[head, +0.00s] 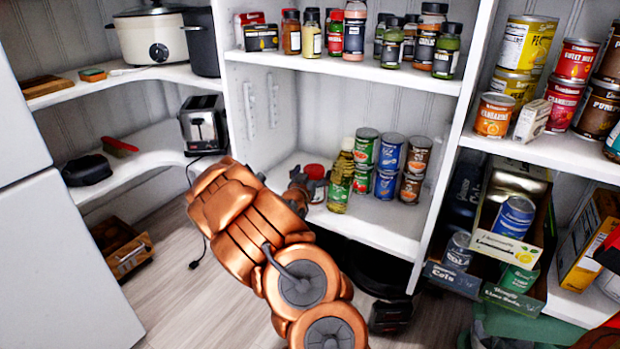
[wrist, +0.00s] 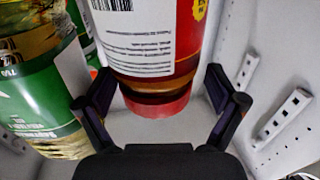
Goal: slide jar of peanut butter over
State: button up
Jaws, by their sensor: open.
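The jar of peanut butter, with a red lid (head: 315,171), stands on the middle shelf beside the oil bottle (head: 341,178), partly hidden by my gripper (head: 303,186). In the wrist view, which looks upside down, the jar (wrist: 150,45) fills the centre, with its white barcode label showing and its red lid lowest in the picture. My open gripper (wrist: 158,90) has one finger on each side of the jar's upper part. A small gap shows beside the lid on both sides. I cannot tell whether either finger touches the jar.
The oil bottle with a green label (wrist: 40,95) is close to the jar. Stacked cans (head: 388,165) stand just right of it. The shelf's slotted wall strips (wrist: 278,118) are near on the other side. Bare shelf (head: 375,225) lies in front of the cans.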

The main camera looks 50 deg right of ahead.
jog(key=v, duration=1.1)
jog(key=shift+s+a, duration=0.15)
jog(key=shift+a, duration=0.25)
dwell(0.4)
